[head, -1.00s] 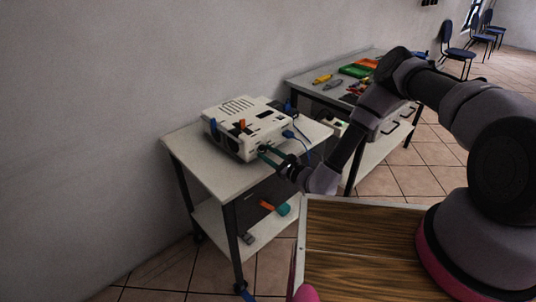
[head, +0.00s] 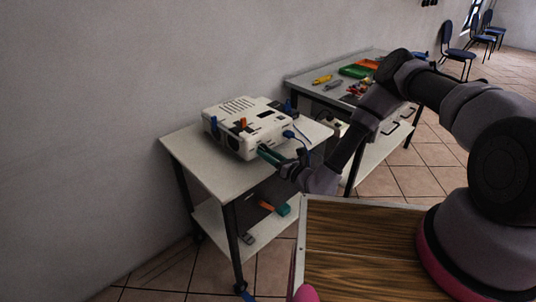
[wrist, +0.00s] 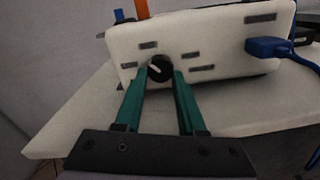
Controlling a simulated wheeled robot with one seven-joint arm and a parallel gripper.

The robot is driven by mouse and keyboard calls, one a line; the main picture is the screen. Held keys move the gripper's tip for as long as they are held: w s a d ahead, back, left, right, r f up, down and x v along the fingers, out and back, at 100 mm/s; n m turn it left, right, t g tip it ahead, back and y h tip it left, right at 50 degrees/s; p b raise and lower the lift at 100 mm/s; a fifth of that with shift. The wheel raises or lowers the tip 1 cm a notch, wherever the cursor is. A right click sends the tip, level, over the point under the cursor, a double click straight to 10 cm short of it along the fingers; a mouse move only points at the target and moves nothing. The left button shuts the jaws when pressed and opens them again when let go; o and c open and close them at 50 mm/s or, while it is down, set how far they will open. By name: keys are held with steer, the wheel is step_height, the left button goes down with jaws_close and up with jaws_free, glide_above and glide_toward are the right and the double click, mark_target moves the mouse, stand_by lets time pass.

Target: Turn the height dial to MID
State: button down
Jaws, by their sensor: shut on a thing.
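A white box-shaped device, like a projector (head: 246,125), sits on a small cart. Its black round height dial (wrist: 159,70) is on the side face turned to my gripper, with a pale pointer line slanting to the upper left in the wrist view. Several dark label plates surround the dial; I cannot read them. My gripper (wrist: 162,76) has its teal fingers on either side of the dial, shut on it. In the head view my gripper (head: 268,154) reaches the device's near side and hides the dial.
A blue plug (wrist: 268,47) with a cable sits in the device right of the dial. An orange part (wrist: 142,8) stands above the face. The cart top (head: 195,160) is bare in front. A second table (head: 305,84) behind holds tools.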

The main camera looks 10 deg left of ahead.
steer(key=m, duration=0.3)
steer(key=shift+s+f, duration=0.1)
steer(key=shift+f, duration=0.15)
steer(key=shift+w+d+r, duration=0.15)
steer(key=shift+w+d, duration=0.05)
steer(key=shift+w, duration=0.15)
stand_by(0.8)
steer(key=c, duration=0.5)
jaws_free()
steer(key=shift+s, duration=0.25)
steer(key=v, duration=1)
steer(key=shift+s+d, duration=0.2)
steer(key=shift+d, duration=0.05)
